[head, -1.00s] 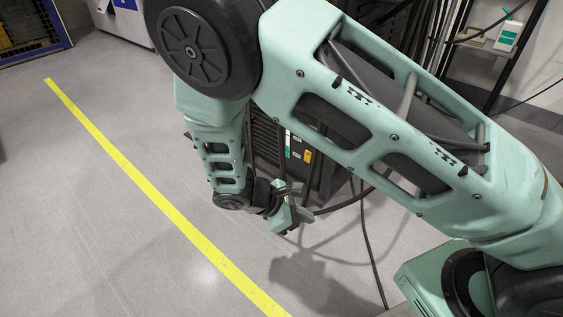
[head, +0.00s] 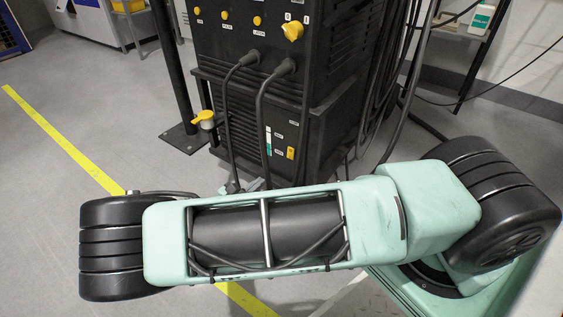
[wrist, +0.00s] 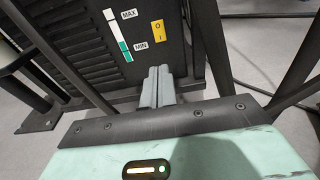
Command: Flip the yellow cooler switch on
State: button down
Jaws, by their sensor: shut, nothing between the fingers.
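The yellow cooler switch (head: 291,153) is a small rocker on the lower front of the black machine (head: 330,110). In the head view my arm hides most of the gripper.
A level gauge (wrist: 117,36) marked MAX and MIN sits left of the switch. Two thick cables (head: 262,120) hang down the machine's front. A yellow knob (head: 292,31) is higher up, and a yellow-handled part (head: 204,118) is at left. Dark posts flank the wrist view.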

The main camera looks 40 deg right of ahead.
jog(key=shift+d, duration=0.1)
jog(key=b, duration=0.7)
send_near(290, 157)
jog(key=f+x, duration=0.1)
jog(key=x, duration=0.4)
jog(key=shift+w+d+r+b, duration=0.15)
jog(key=shift+d+b, duration=0.05)
jog(key=shift+d, duration=0.2)
jog(key=shift+w+d+r+b, duration=0.15)
jog(key=shift+w+d+b, duration=0.05)
jog(key=shift+d, duration=0.25)
jog(key=shift+d, duration=0.1)
